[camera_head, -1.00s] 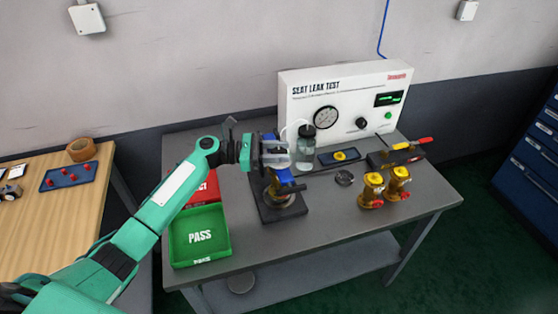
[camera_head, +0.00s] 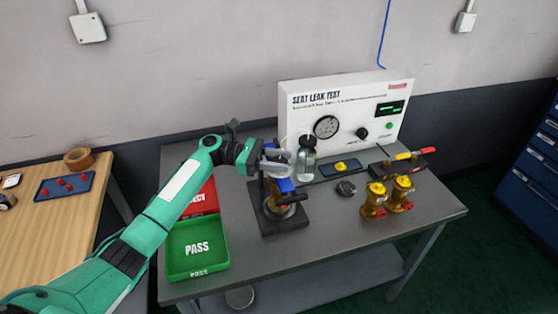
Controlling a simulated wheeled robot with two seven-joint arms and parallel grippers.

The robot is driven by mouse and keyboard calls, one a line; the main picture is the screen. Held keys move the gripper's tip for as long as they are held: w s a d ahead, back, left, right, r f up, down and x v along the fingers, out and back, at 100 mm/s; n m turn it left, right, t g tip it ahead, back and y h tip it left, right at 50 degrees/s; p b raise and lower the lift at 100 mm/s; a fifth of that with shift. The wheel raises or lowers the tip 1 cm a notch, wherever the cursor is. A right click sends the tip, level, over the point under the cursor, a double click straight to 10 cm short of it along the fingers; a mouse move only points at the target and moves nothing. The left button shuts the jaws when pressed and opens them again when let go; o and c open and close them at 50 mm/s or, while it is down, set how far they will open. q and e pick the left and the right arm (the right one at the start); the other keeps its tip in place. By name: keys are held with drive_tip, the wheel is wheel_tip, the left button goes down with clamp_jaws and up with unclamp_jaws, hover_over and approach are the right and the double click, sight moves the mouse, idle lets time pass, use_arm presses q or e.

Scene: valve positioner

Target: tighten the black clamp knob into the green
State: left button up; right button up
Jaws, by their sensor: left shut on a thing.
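The clamp stand (camera_head: 268,222) is a dark base with an upright on the bench, left of centre. A brass valve (camera_head: 286,211) with a blue part (camera_head: 284,186) stands in it. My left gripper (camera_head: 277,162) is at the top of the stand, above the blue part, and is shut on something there. The black clamp knob is hidden by the fingers, which seem to be around it. No green mark on the clamp can be made out at this size. My right gripper is not in view.
A glass bottle (camera_head: 307,160) stands close right of my gripper, before the white seat leak tester (camera_head: 345,115). Two brass valves (camera_head: 387,198) stand further right. A green PASS tray (camera_head: 198,263) and red tray (camera_head: 205,199) lie left, below my arm. The bench front is clear.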

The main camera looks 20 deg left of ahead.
use_arm(q)
drive_tip(key=o, duration=1)
drive_tip(key=shift+c, duration=0.2)
drive_tip(key=shift+a+f, duration=0.1)
drive_tip(key=shift+a, duration=0.2)
drive_tip(key=s+a+b, duration=0.1)
drive_tip(key=a+b, duration=0.2)
drive_tip(key=a, duration=1)
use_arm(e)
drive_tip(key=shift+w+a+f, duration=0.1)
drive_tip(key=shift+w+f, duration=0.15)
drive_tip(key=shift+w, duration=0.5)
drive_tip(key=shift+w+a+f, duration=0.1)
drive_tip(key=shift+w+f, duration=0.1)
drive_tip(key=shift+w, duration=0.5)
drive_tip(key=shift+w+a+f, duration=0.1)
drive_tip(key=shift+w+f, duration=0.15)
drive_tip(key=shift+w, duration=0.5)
use_arm(q)
drive_tip(key=shift+a, duration=0.1)
